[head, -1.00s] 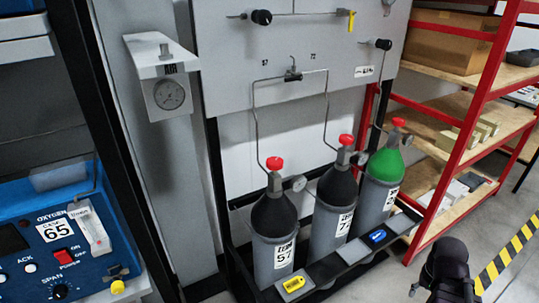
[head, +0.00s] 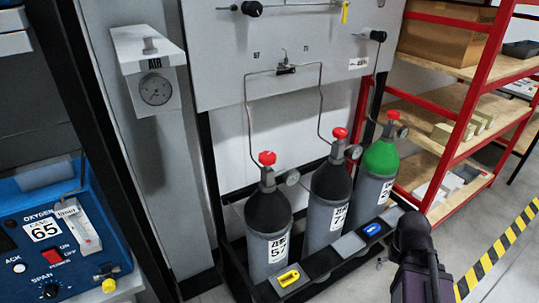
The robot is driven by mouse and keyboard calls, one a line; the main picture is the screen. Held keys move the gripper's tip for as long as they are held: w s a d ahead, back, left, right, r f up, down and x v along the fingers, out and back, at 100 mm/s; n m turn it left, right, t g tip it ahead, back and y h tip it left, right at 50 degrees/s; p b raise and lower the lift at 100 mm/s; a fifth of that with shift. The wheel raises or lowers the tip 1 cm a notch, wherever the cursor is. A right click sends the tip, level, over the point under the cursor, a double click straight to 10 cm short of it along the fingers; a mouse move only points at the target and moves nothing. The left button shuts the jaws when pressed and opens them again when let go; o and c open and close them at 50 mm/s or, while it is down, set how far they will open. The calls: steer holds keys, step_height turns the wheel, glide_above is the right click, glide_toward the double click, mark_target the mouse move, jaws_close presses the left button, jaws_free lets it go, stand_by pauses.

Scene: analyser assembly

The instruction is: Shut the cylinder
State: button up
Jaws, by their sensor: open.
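Three grey gas cylinders stand in a row in a black rack. The left cylinder (head: 268,230) has a dark shoulder and a label reading 57. The middle cylinder (head: 329,205) also has a dark shoulder; its label is partly legible. The right cylinder (head: 374,180) has a green shoulder. Each has a red valve knob on top: left knob (head: 267,158), middle knob (head: 339,133), right knob (head: 393,115). I cannot tell from the knobs whether any valve is shut. My gripper (head: 388,263) is at the lower right, clear of the knobs, with its jaws mostly hidden by my dark wrist.
A yellow tag (head: 289,279) and a blue tag (head: 373,229) lie on the rack's front rail. Thin pipes rise to a grey panel (head: 230,65). An AIR gauge (head: 155,89) and a blue oxygen analyser (head: 24,215) are left. Red shelving (head: 462,150) stands right.

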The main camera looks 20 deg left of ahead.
steer(key=w+a+r+n+p, duration=0.7)
steer(key=a+r+n+p, duration=0.2)
step_height(320, 180, up, 24)
steer(key=n+p, duration=2.4)
steer(key=n, duration=0.3)
glide_above(268, 155)
steer(key=shift+a+f, duration=0.1)
steer(key=shift+f, duration=0.05)
steer(key=shift+f+b, duration=0.15)
steer(key=shift+b, duration=0.25)
step_height(268, 155, down, 14)
steer(key=b, duration=1.3)
steer(key=shift+w+r, duration=0.1)
steer(key=shift+r, duration=0.15)
steer(key=shift+c, duration=0.2)
